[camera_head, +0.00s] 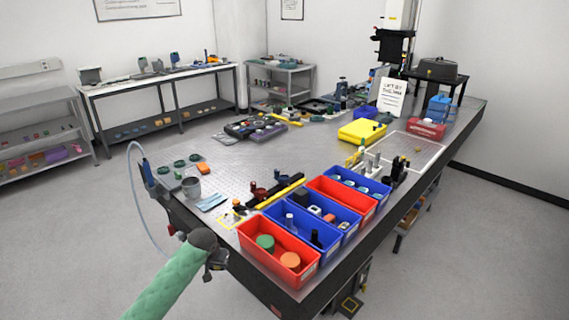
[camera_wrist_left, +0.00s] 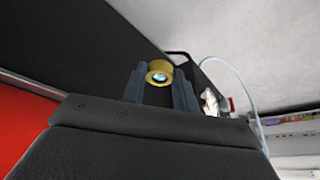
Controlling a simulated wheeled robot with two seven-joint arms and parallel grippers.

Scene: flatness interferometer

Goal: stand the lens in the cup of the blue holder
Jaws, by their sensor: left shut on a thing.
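The lens (camera_wrist_left: 159,72) shows in the left wrist view as a short gold ring with pale blue glass. My left gripper (camera_wrist_left: 161,90) is shut on it, with one dark finger on each side. In the head view my left gripper (camera_head: 217,260) is in front of the near left edge of the bench, left of the front red bin; the lens cannot be made out there. My right gripper is not in view.
A row of red and blue bins (camera_head: 279,228) with parts lines the bench's near right side. A grey cup (camera_head: 191,187) and dark round pieces (camera_head: 180,164) are at its left edge. A yellow bin (camera_head: 362,131) stands farther back. The perforated bench top (camera_head: 225,165) has free room mid-left.

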